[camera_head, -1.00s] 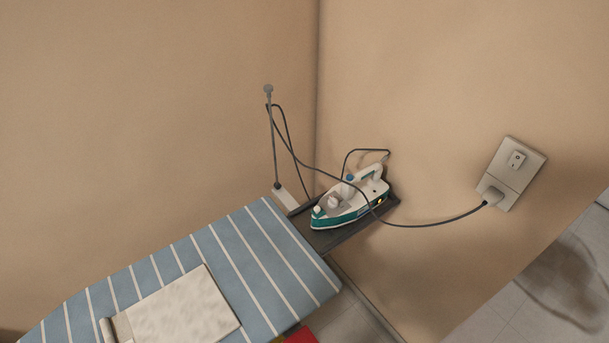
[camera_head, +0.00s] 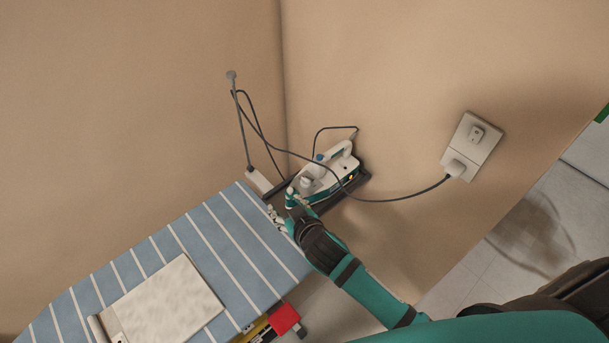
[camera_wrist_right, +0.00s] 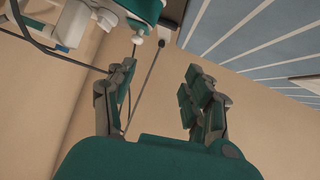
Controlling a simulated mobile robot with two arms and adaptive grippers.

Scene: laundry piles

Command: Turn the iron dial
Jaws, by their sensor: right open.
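The white and teal iron (camera_head: 335,172) rests on the dark stand (camera_head: 351,187) at the end of the ironing board. It also shows at the top left of the right wrist view (camera_wrist_right: 108,12). The dial (camera_head: 306,183) appears as a pale round knob on the iron's top, small in the head view. My right gripper (camera_head: 285,210) is at the near end of the iron, in front of its tip. Its two fingers (camera_wrist_right: 160,88) are spread and empty in the right wrist view, with the iron beyond the left finger. Whether it touches the iron cannot be told. My left gripper is not in view.
The iron's dark cord (camera_head: 400,199) runs to a wall outlet (camera_head: 472,146). A thin cord-holder rod (camera_head: 242,125) stands behind the stand. Walls close in behind the iron.

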